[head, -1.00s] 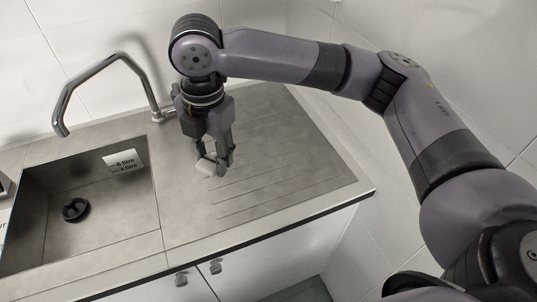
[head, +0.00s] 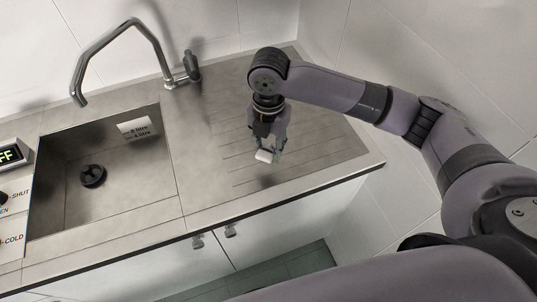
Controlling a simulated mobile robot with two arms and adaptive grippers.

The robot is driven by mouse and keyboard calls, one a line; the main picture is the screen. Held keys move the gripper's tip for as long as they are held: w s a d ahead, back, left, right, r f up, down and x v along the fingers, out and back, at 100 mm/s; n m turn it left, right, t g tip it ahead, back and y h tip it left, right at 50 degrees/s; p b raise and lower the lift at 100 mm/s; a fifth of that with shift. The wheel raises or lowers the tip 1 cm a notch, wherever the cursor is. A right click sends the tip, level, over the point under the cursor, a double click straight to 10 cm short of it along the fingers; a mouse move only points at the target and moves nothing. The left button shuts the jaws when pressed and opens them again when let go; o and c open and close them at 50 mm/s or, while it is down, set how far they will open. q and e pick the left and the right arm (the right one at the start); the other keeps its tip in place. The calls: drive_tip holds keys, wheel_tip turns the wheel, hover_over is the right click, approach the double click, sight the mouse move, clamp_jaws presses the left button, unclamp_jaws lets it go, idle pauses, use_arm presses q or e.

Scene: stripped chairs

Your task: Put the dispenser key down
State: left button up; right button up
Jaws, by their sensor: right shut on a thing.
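My right gripper (head: 268,150) points down over the grooved drainboard (head: 320,145), right of the sink. It is shut on a small pale block, which I take for the dispenser key (head: 264,156). The key shows at the fingertips, low over the drainboard or at its surface; I cannot tell whether it touches. The fingers hide part of it. My left gripper is not in view.
The sink (head: 68,205) with a black drain (head: 93,176) and a labelled plate (head: 134,129) lies left. A tap (head: 120,30) arches over it. A display panel (head: 10,153) stands far left. The drainboard around my gripper is clear, with walls behind and right.

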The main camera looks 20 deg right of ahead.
sight(268, 166)
drive_tip(key=shift+f+p, duration=0.4)
drive_tip(key=shift+f, duration=2.55)
drive_tip(key=o, duration=1.2)
drive_tip(key=shift+f, duration=0.15)
drive_tip(key=shift+c, duration=0.2)
wheel_tip(268, 166, up, 12)
drive_tip(key=b, duration=0.2)
drive_tip(key=shift+w+r+b, duration=0.15)
drive_tip(key=shift+r+b, duration=0.05)
drive_tip(key=shift+b, duration=0.1)
